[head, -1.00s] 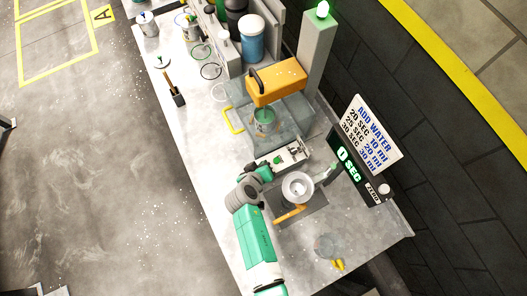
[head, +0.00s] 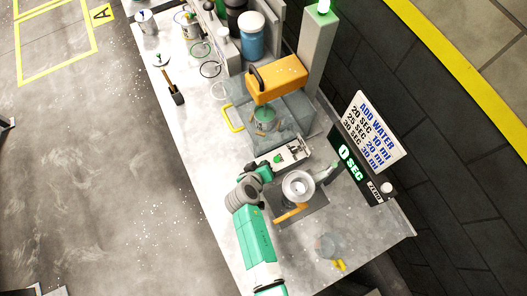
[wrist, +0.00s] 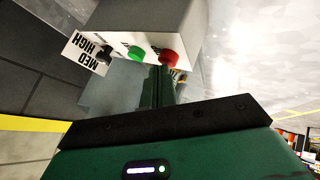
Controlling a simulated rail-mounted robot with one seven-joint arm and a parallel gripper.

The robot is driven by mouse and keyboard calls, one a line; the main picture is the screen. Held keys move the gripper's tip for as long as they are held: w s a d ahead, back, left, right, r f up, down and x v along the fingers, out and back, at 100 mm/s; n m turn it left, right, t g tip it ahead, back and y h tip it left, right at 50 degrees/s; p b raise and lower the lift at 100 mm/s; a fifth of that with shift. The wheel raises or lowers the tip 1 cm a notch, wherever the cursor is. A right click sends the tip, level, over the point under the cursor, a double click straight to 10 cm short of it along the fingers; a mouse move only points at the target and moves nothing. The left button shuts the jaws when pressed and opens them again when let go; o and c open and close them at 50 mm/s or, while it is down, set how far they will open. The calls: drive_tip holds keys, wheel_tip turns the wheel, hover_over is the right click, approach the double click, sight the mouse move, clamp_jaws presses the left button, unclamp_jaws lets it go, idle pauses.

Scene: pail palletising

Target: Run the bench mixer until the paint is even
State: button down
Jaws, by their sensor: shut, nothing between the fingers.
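The bench mixer (head: 278,80) has an orange head over a can of green paint (head: 264,121). Whether the paint is even is too small to tell. The mixer's pale control box (head: 283,157) is in front of the can. In the wrist view it shows a dark knob by a MED/HIGH label (wrist: 87,52), a green button (wrist: 135,53) and a red button (wrist: 169,57). My gripper (wrist: 161,77) is shut and empty, its tips close below the two buttons, nearer the red one. Contact cannot be told.
A display (head: 350,163) reads 0 SEC, beside an ADD WATER sign (head: 375,128). A funnel-like vessel (head: 298,186) stands close right of my arm. A grey post (head: 315,50) bears a lit green lamp. Jars and cans crowd the far end; the bench's left side is mostly clear.

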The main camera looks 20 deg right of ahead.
drive_tip(key=shift+f, duration=0.3)
idle(0.5)
drive_tip(key=shift+r+p, duration=0.5)
drive_tip(key=shift+r, duration=0.4)
wheel_tip(320, 180, up, 5)
drive_tip(key=p, duration=0.4)
idle(0.5)
